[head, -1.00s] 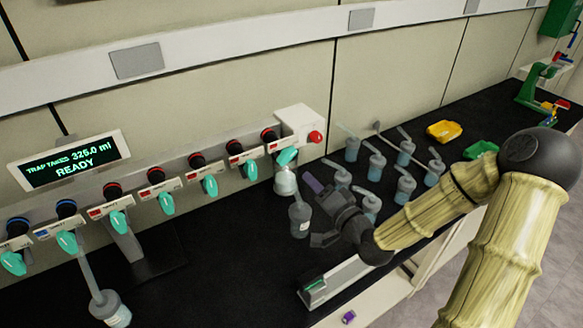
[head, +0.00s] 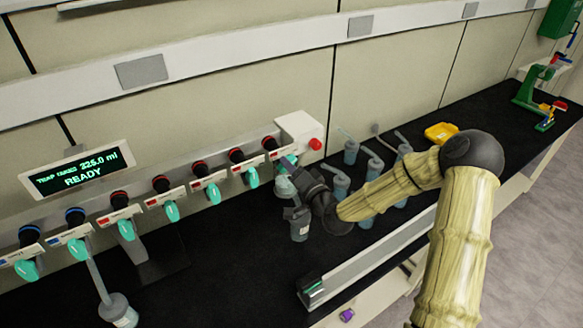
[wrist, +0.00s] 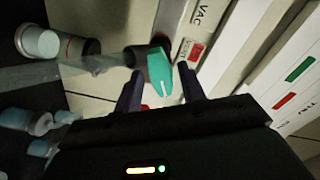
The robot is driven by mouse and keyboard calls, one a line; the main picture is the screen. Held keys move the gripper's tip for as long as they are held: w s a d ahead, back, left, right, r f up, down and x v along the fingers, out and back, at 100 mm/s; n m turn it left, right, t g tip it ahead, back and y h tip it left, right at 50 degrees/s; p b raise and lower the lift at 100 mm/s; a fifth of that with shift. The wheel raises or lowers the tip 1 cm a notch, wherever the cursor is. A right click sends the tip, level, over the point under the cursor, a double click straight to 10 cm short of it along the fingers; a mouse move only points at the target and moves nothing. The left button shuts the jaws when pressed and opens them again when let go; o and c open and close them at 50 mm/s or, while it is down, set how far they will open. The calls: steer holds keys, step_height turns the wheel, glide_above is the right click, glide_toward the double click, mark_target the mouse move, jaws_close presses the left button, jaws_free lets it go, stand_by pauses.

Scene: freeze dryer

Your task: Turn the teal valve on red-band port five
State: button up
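The rightmost red-band port (head: 270,143) ends the row on the manifold and carries a teal valve (head: 287,163) partly hidden by my gripper (head: 298,180). In the wrist view, the teal valve (wrist: 159,72) shows beside a red label (wrist: 197,52) and the letters VAC. My gripper's dark fingers stand apart, one on each side of the valve handle in that view; I cannot tell whether either touches it. A flask (head: 283,187) hangs below this port, and its glass also shows in the wrist view (wrist: 42,42). Port numbers are too small to read.
Other red-band ports (head: 197,168) and two blue-band ports (head: 75,216) run left with teal valves. A loose flask (head: 300,228) stands just below my gripper. A display (head: 77,170) reads READY.

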jaws_close()
